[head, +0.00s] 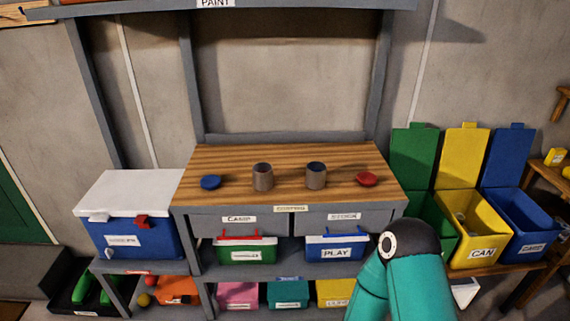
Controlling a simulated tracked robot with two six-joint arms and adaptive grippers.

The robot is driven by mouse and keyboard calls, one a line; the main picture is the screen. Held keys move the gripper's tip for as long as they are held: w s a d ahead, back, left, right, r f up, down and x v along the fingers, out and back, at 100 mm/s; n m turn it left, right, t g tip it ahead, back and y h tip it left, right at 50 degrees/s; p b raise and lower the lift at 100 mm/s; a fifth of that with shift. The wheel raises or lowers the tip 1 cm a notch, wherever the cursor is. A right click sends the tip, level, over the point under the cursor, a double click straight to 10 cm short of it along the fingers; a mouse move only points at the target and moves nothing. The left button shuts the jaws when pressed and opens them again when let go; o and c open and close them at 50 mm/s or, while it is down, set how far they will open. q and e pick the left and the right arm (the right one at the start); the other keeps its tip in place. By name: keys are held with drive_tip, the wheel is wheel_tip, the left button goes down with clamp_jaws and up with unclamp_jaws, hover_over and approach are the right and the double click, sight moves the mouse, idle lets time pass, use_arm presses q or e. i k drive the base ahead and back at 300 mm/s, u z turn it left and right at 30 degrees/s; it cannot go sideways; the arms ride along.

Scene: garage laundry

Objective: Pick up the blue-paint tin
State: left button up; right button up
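Two open grey-brown tins stand upright and apart on the wooden worktop. The right tin (316,177) shows dark blue inside its mouth, so it looks like the blue-paint tin. The left tin (263,178) has a darker, greyish mouth, and its contents are hard to tell. A blue lid (210,182) lies left of the left tin, and a red lid (367,179) lies right of the right tin. A teal link of my arm shows at the lower right, below the worktop's front edge and away from the tins. Neither gripper is in view.
The wooden worktop (290,195) has grey posts behind it and drawers below. A blue cooler with a white lid (130,215) stands at left. Green, yellow and blue open bins (475,222) stand at right. Labelled boxes, including a green one (246,251), fill the lower shelves.

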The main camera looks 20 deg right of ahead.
sight(315, 179)
drive_tip(key=z, duration=0.15)
drive_tip(key=i, duration=0.95)
drive_tip(key=z, duration=0.55)
